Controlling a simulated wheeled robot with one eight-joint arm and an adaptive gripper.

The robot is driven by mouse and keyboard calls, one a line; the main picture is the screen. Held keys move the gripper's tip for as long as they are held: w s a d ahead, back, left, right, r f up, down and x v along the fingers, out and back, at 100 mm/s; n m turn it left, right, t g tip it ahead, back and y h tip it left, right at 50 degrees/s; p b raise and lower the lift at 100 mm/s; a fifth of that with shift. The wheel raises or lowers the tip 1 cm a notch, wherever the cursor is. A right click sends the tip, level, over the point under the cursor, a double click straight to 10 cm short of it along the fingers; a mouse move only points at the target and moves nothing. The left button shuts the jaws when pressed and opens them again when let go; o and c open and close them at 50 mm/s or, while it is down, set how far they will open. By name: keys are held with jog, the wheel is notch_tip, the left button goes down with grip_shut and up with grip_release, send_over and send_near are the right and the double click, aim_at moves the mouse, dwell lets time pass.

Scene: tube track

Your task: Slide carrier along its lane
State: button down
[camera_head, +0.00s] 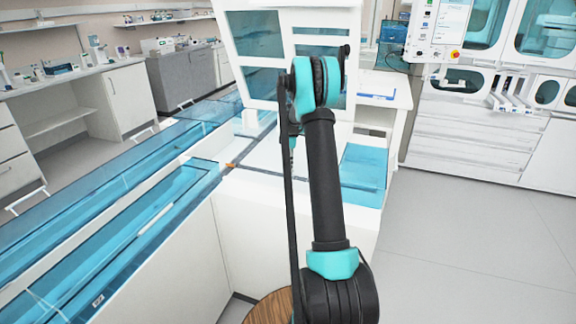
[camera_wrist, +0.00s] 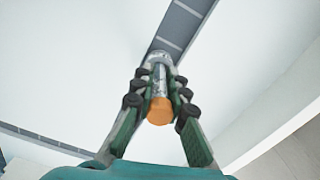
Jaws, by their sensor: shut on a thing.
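The carrier (camera_wrist: 159,106), a clear tube with an orange cap, shows in the middle of the wrist view. My gripper (camera_wrist: 157,82) is shut on it, with one finger on each side of the tube. The far end of the tube sits at the near end of a grey segmented lane (camera_wrist: 184,24) in a white surface. In the head view my arm hides the carrier and the gripper's fingertips.
A second grey track strip (camera_wrist: 40,137) runs along the lower left of the wrist view. In the head view, blue-covered channels (camera_head: 130,190) lie left of the white worktop (camera_head: 262,158). A glazed hood (camera_head: 262,40) rises behind. Open floor (camera_head: 480,225) lies at right.

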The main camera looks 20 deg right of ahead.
jog(key=shift+s+d, duration=0.55)
jog(key=shift+d, duration=0.2)
jog(key=c, duration=1.4)
grip_release()
jog(key=shift+c, duration=0.2)
jog(key=shift+r, duration=0.1)
notch_tip(320, 180, up, 12)
jog(key=s+a+m+t, duration=0.1)
jog(key=s+a+m, duration=0.25)
jog(key=s, duration=0.65)
jog(key=s+a+m+t, duration=0.1)
jog(key=s+a+m, duration=0.3)
jog(key=s, duration=0.6)
jog(key=s+a+f+m, duration=0.2)
jog(key=s+f, duration=0.1)
jog(key=s, duration=0.4)
jog(key=s+a+f+m+t, duration=0.1)
jog(key=s+a+f+m, duration=0.1)
jog(key=s, duration=0.6)
jog(key=s+a+f+m+t, duration=0.1)
jog(key=s+a+f+m, duration=0.1)
jog(key=s, duration=0.5)
jog(key=shift+s+a+f, duration=0.2)
jog(key=shift+s+f, duration=0.2)
jog(key=shift+f, duration=0.4)
